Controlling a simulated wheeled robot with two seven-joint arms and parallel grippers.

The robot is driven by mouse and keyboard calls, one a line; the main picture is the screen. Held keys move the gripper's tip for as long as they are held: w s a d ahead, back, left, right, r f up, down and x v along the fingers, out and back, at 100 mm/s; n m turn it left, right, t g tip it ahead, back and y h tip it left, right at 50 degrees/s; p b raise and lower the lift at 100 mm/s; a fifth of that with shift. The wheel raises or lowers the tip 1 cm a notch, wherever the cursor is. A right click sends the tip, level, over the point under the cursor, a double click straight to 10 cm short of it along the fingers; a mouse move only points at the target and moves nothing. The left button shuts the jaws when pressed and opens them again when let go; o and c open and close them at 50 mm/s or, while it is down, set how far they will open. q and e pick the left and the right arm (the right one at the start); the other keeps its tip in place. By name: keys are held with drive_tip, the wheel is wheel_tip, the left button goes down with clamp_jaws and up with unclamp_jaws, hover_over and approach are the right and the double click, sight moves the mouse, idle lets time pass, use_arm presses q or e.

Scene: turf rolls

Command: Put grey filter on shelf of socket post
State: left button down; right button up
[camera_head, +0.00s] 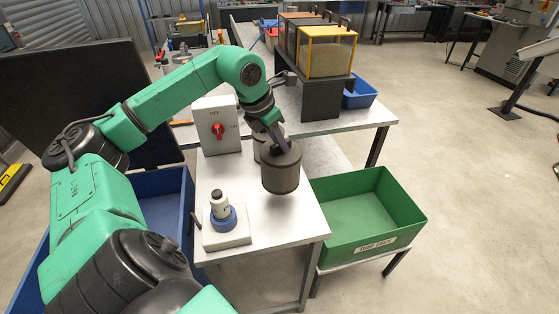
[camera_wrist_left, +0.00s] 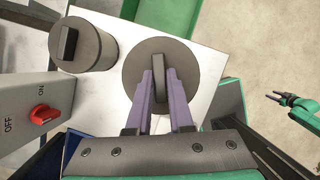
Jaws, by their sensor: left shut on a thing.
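My left gripper (camera_head: 277,143) is shut on the top handle of a grey filter (camera_head: 281,172), a dark grey cylinder. In the left wrist view the fingers (camera_wrist_left: 160,88) grip the handle, and the round top of the filter (camera_wrist_left: 185,62) shows below them. The filter is upright over the right part of the metal table; I cannot tell its exact height. A second grey cylinder (camera_wrist_left: 83,48) with a handle stands close by, mostly hidden in the head view. A post with a blue collar (camera_head: 222,215) stands on a white base; no shelf is clear. My right gripper (camera_wrist_left: 283,97) is open and empty.
A grey switch box (camera_head: 217,126) with a red knob stands behind the post. A green bin (camera_head: 372,213) is right of the table, and a blue bin (camera_head: 165,190) is left. A yellow-framed case (camera_head: 327,52) sits on a dark stand (camera_head: 310,98) farther back.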

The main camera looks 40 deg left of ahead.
sight(275, 155)
use_arm(q)
wheel_tip(275, 155, down, 6)
drive_tip(key=b, duration=0.3)
drive_tip(key=shift+d+f, duration=0.1)
drive_tip(key=shift+f, duration=0.05)
drive_tip(key=c, duration=1.2)
unclamp_jaws()
drive_tip(key=o, duration=0.4)
use_arm(e)
drive_tip(key=f, duration=0.4)
drive_tip(key=shift+w+a+f, duration=0.15)
drive_tip(key=shift+w+a, duration=0.25)
drive_tip(key=shift+d, duration=0.1)
use_arm(q)
drive_tip(key=shift+b+v, duration=1.2)
drive_tip(key=v, duration=0.9)
drive_tip(key=shift+s+r, duration=0.25)
drive_tip(key=shift+r, duration=0.1)
use_arm(e)
wheel_tip(275, 155, down, 2)
drive_tip(key=shift+d+f, duration=0.1)
drive_tip(key=shift+f, duration=0.15)
